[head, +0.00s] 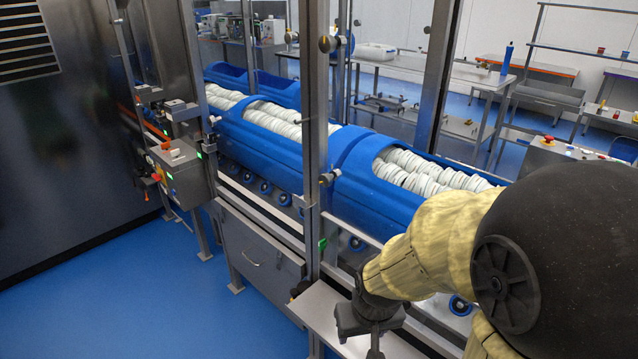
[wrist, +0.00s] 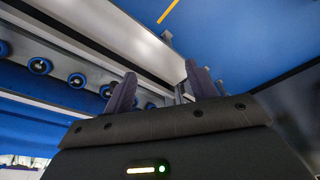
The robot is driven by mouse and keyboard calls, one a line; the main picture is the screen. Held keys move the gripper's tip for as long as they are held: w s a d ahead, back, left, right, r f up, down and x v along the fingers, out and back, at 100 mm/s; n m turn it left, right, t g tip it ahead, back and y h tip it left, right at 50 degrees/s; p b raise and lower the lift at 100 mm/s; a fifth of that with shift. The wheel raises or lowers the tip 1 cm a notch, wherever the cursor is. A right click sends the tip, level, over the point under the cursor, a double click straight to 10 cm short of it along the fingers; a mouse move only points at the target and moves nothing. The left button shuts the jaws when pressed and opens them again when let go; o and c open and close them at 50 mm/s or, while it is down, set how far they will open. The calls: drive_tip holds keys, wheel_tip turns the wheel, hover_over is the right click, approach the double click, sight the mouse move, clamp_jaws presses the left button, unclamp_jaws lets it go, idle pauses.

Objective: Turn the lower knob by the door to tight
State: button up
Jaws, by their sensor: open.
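A round brass-coloured knob (head: 327,43) is high on the metal door post (head: 313,130) in the head view. A second, smaller knob (head: 326,179) with a dark clamp sits lower on the same post. Whether either is tight or loose cannot be told. My gripper (head: 375,350) is at the bottom of the head view, right of the post and well below the lower knob, apart from it. In the wrist view my gripper (wrist: 162,84) shows two fingers standing apart with nothing between them. No knob can be made out clearly in the wrist view.
Blue tub carriers (head: 265,143) full of white discs run along the conveyor behind the posts. A control box (head: 182,172) stands at the left. A metal ledge (head: 325,308) lies beside my gripper. The blue floor (head: 130,290) at lower left is clear.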

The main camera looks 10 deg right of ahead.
sight(323, 180)
drive_tip(key=w+d+f+n+g+h+p, duration=0.1)
drive_tip(key=w+d+f+n+h, duration=0.1)
drive_tip(key=w+n+h, duration=0.3)
drive_tip(key=w+d+f+n+h+p, duration=0.1)
drive_tip(key=w+d+f+n, duration=0.1)
drive_tip(key=w, duration=0.5)
drive_tip(key=w+d+f+n+g+h, duration=0.1)
drive_tip(key=w+d+f+n+h, duration=0.1)
drive_tip(key=w+n, duration=0.3)
drive_tip(key=w+a+r+n+t+h+p, duration=0.1)
drive_tip(key=w+a+r+n+t+h, duration=0.45)
drive_tip(key=w, duration=0.45)
drive_tip(key=w+a+r+n+t, duration=0.1)
drive_tip(key=a+r+n+t, duration=0.1)
drive_tip(key=a, duration=0.6)
drive_tip(key=w+a+r+n+t, duration=0.1)
drive_tip(key=a+r+n+t, duration=0.1)
drive_tip(key=a+r+n, duration=0.2)
drive_tip(key=a+r+h, duration=0.1)
drive_tip(key=a+r, duration=0.1)
drive_tip(key=a, duration=0.2)
drive_tip(key=shift+w+a+r+t+p, duration=0.15)
drive_tip(key=shift+w+r+t+p, duration=0.2)
drive_tip(key=shift+w+r+p, duration=0.05)
drive_tip(key=shift+n, duration=0.25)
